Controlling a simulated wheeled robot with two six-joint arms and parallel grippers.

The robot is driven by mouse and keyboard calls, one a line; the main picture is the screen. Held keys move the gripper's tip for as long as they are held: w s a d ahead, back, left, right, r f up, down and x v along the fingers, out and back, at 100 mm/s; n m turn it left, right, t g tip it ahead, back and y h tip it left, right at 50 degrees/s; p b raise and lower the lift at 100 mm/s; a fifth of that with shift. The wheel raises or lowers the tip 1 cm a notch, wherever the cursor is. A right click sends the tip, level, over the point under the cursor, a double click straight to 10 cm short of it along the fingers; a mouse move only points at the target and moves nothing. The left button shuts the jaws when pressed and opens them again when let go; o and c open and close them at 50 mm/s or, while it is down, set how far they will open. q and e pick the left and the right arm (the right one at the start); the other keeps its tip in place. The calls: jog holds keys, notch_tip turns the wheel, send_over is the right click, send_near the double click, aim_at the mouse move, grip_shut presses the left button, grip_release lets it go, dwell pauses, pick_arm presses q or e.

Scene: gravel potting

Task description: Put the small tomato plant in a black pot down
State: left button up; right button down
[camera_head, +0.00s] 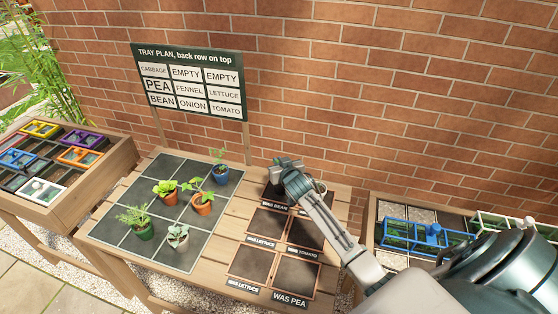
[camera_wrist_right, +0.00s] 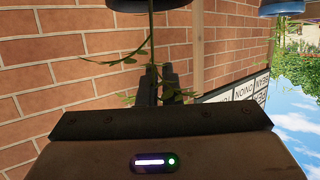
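My right gripper (camera_head: 285,163) is over the back of the wooden table, above the dark "WAS BEAN" square (camera_head: 274,191). In the right wrist view, which is upside down, its two fingers (camera_wrist_right: 160,82) are close together around a thin green stem (camera_wrist_right: 151,45) with a few leaves. The stem runs to a black pot (camera_wrist_right: 130,4), cut off at the top edge. In the head view the plant is mostly hidden by the gripper and arm. Whether the pot touches the table cannot be told. My left gripper is not in view.
The grey tiled tray (camera_head: 135,180) holds several potted plants, including a blue pot (camera_head: 220,175) at its back right. Labelled dark squares fill the table's right side; the front ones are bare. The tray plan sign (camera_head: 190,80) stands behind. Crates (camera_head: 430,235) stand at right.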

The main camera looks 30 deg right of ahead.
jog(key=shift+f, duration=0.1)
jog(key=shift+f, duration=0.15)
jog(key=c, duration=1.6)
grip_release()
jog(key=shift+s+r, duration=0.1)
jog(key=shift+r, duration=0.1)
jog(key=b+v, duration=0.2)
jog(key=v, duration=1)
jog(key=shift+b, duration=0.35)
